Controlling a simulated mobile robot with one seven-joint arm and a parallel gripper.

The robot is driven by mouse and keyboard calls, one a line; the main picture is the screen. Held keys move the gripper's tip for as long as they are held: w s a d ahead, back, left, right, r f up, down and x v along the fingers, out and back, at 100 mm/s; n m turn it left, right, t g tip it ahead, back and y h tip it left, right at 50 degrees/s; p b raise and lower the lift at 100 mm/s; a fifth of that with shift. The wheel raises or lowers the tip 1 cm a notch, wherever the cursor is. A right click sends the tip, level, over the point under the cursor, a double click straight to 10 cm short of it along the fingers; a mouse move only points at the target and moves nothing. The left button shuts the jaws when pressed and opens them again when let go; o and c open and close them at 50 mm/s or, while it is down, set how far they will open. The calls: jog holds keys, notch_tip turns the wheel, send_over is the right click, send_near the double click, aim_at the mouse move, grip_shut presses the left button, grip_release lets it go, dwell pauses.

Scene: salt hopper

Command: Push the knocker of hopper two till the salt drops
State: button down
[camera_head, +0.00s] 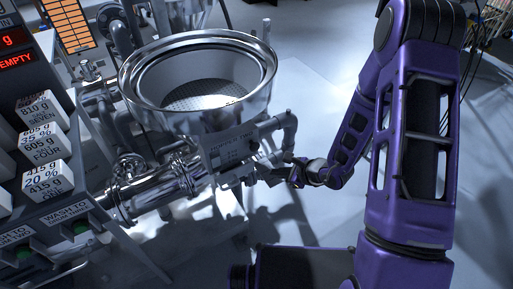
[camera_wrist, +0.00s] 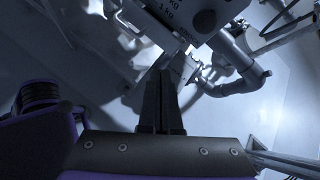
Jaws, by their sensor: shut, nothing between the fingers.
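Hopper two (camera_head: 125,82) is a shiny steel bowl with a perforated grey bottom, at the upper middle of the head view. A plate (camera_head: 232,146) on its near side reads "HOPPER TWO". My gripper (camera_head: 272,177) is shut and empty, just below and right of this plate. In the wrist view my gripper's closed dark fingers (camera_wrist: 166,76) point at the lower edge of a marked plate (camera_wrist: 172,22). A round dark knob (camera_wrist: 205,23) on that plate may be the knocker, but I cannot be sure. I cannot tell whether the fingertips touch anything.
Steel pipework (camera_head: 150,190) runs below the bowl, and a bent pipe (camera_head: 290,128) stands on its right. On the left, a dark panel holds labelled white blocks (camera_head: 42,118), green buttons (camera_head: 80,228) and a red display (camera_head: 16,59) reading "EMPTY".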

aim_at(254, 150)
jog(key=w+a, duration=0.5)
jog(key=w, duration=0.2)
jog(key=shift+w+p, duration=0.15)
jog(key=shift+p, duration=0.3)
dwell(1.9)
jog(key=shift+w+a+b, duration=0.15)
jog(key=shift+w+b, duration=0.15)
jog(key=shift+w, duration=0.05)
jog(key=shift+w+a, duration=0.55)
jog(key=shift+w, duration=0.15)
dwell(1.2)
jog(key=shift+s+d, duration=0.75)
jog(key=shift+s, duration=0.3)
